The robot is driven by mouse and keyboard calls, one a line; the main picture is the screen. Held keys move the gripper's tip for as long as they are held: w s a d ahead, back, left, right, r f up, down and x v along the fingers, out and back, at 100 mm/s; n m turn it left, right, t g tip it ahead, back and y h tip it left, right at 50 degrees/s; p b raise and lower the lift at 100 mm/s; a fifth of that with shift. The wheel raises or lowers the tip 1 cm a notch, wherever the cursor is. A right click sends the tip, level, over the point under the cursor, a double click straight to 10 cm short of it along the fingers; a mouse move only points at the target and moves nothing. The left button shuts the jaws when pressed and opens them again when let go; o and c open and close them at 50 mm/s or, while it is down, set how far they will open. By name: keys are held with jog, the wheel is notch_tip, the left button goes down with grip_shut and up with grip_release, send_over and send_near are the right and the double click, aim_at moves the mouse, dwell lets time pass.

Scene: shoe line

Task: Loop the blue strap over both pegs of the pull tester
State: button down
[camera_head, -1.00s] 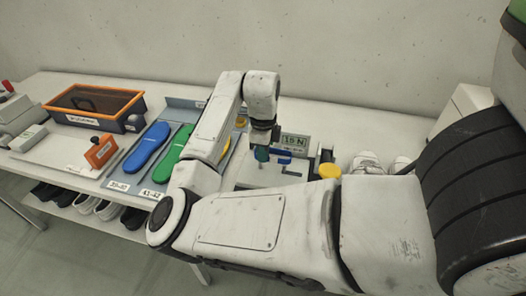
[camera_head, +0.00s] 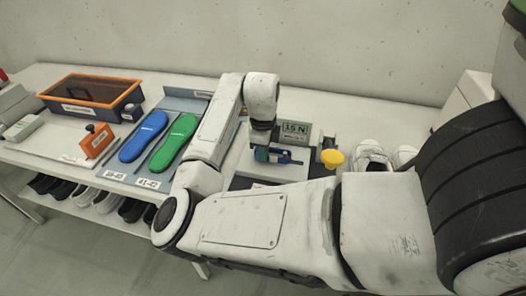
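The pull tester (camera_head: 295,130), with a "15 N" display, stands on the bench behind my gripper. A yellow knob (camera_head: 332,157) shows at its right side. The blue strap (camera_head: 286,156) is a small blue shape in front of the display, beside and partly behind my fingers. My gripper (camera_head: 262,151) points down at the strap's left end. The fingers are small and dark, so I cannot tell whether they are closed on the strap or only near it. The pegs are not clear; my forearm hides the front of the tester.
A blue insole (camera_head: 143,136) and a green insole (camera_head: 175,142) lie on a grey board to the left. White shoes (camera_head: 372,155) stand right of the tester. Dark and white shoes sit on the shelf below.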

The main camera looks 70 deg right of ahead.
jog(key=shift+f, duration=0.15)
jog(key=c, duration=1.3)
grip_release()
jog(key=shift+s+f, duration=0.1)
jog(key=shift+o, duration=0.2)
notch_tip(320, 180, up, 11)
jog(key=shift+b, duration=0.4)
jog(key=shift+a, duration=0.15)
